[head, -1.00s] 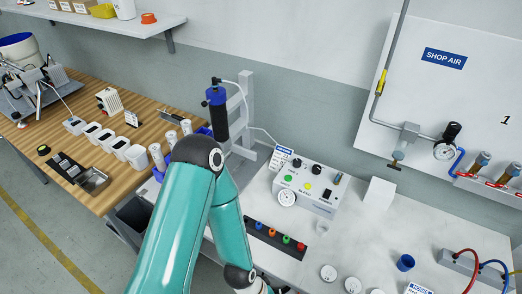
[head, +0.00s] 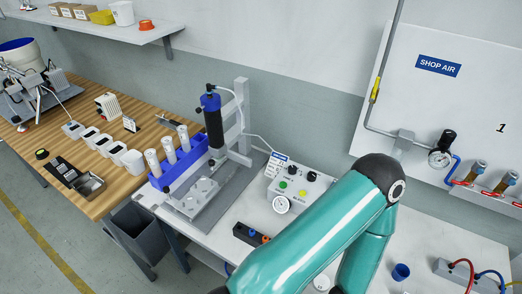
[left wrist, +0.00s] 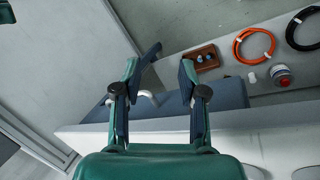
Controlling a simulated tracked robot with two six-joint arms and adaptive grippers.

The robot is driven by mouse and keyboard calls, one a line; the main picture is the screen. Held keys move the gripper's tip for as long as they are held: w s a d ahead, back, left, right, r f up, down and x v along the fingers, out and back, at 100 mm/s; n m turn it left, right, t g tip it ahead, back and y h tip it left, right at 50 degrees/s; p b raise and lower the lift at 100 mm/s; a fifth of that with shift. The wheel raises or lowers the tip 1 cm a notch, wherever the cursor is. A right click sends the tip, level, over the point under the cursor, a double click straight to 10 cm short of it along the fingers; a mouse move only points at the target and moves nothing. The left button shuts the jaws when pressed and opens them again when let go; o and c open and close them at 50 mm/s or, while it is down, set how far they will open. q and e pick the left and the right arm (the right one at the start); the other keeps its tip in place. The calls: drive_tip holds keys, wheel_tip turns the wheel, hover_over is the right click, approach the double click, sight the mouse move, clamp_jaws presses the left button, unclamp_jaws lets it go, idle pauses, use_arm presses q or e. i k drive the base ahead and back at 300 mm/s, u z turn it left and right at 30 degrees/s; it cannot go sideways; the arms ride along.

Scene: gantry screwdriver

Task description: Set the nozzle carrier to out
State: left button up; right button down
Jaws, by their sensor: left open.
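No part in view is labelled as the nozzle carrier, so I cannot tell for sure which it is. A black, blue-capped cylinder (head: 213,122) stands upright on a grey stand (head: 241,115) in the head view. A light block with round seats (head: 203,194) lies on the grey base below it. My left arm comes in from the bottom and bends over the bench to the right; its gripper is not visible in the head view. In the left wrist view my left gripper (left wrist: 170,65) is open and empty, with a white curved piece (left wrist: 146,97) behind one finger.
A control box (head: 290,188) with knobs stands right of the stand, partly behind my arm. A blue rack (head: 182,168) holds white tubes. A blue cup (head: 400,272) is at right. The left wrist view shows an orange coil (left wrist: 255,47) and a brown box (left wrist: 203,57).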

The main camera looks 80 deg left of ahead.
sight(211, 162)
drive_tip(key=z, duration=0.4)
drive_tip(key=k, duration=0.45)
drive_tip(key=z, duration=1.1)
drive_tip(key=i, duration=0.55)
drive_tip(key=u, duration=3)
